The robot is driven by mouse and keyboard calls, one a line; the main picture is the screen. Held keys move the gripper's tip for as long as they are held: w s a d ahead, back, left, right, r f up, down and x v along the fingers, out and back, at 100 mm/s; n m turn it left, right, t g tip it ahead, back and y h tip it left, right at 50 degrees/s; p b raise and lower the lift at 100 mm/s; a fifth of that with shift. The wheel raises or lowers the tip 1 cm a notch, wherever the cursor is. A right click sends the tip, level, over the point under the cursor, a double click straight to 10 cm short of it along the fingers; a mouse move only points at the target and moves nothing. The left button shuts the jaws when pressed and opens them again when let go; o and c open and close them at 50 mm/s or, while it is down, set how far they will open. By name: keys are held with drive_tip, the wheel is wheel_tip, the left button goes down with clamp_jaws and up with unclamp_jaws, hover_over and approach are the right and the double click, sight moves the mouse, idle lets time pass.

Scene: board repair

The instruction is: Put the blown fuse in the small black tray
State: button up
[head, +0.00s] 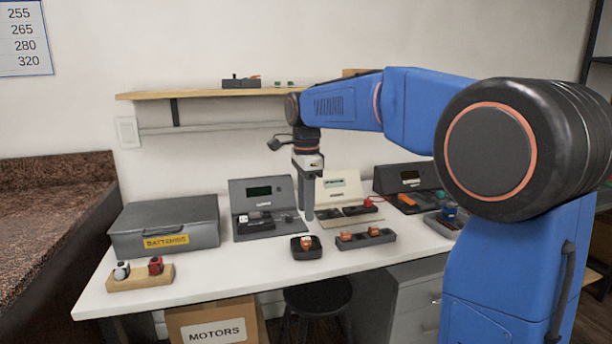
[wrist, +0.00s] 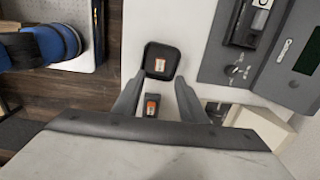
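The small black tray (head: 297,254) is on the white table in front of the grey console. A small orange-and-white part (head: 306,243) lies in it; it also shows in the wrist view (wrist: 159,65). It looks like a fuse, but I cannot tell whether it is blown. My gripper (head: 309,214) is above the table, behind the tray in the head view. In the wrist view my gripper (wrist: 158,85) is open, with nothing between its fingers.
A grey holder (head: 382,238) with two orange parts is right of the tray. Behind are a grey console (head: 265,190), a beige console (head: 340,186) and a dark console (head: 410,178). A batteries case (head: 166,225) and wooden block (head: 140,281) are left. The front-middle table is clear.

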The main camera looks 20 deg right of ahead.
wheel_tip(320, 180, up, 8)
drive_tip(key=r, duration=0.1)
drive_tip(key=s+d+f+n+t, duration=0.15)
drive_tip(key=s+n, duration=0.25)
drive_tip(key=s, duration=0.4)
drive_tip(key=s+d+f+n+t, duration=0.1)
drive_tip(key=s+d+f+n, duration=0.1)
drive_tip(key=s+f+n, duration=0.5)
drive_tip(key=s+d+f+n+t, duration=0.2)
drive_tip(key=s+f+n, duration=0.5)
drive_tip(key=s+f, duration=0.7)
drive_tip(key=s+d, duration=0.1)
drive_tip(key=s, duration=0.3)
drive_tip(key=shift+s+d+f, duration=0.25)
drive_tip(key=shift+f, duration=0.05)
drive_tip(key=shift+o, duration=0.3)
